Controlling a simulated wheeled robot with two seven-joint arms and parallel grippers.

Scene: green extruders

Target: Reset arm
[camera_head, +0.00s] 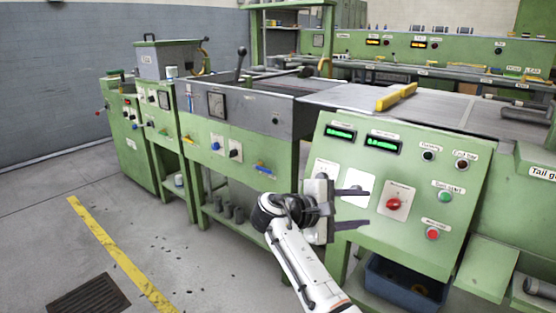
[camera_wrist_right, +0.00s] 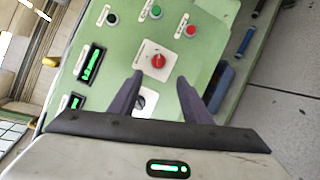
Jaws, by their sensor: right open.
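My right gripper (camera_head: 352,208) is open and empty in front of the green control panel (camera_head: 330,152). Its two dark fingers point right in the head view, toward the red rotary knob (camera_head: 393,204) on its white plate. In the right wrist view, the spread fingers of the right gripper (camera_wrist_right: 160,88) show with the red knob (camera_wrist_right: 158,61) beyond them, and nothing is between the tips. A second knob (camera_wrist_right: 139,101) is partly hidden behind a finger. My left gripper is not in view.
The panel has lit green displays (camera_head: 383,143), a green button (camera_head: 446,196) and a red button (camera_head: 432,234). A blue bin (camera_head: 400,291) stands beneath it. A yellow-handled tool (camera_head: 396,97) lies on the machine top. Open floor (camera_head: 60,250) with a yellow line (camera_head: 115,252) is at the left.

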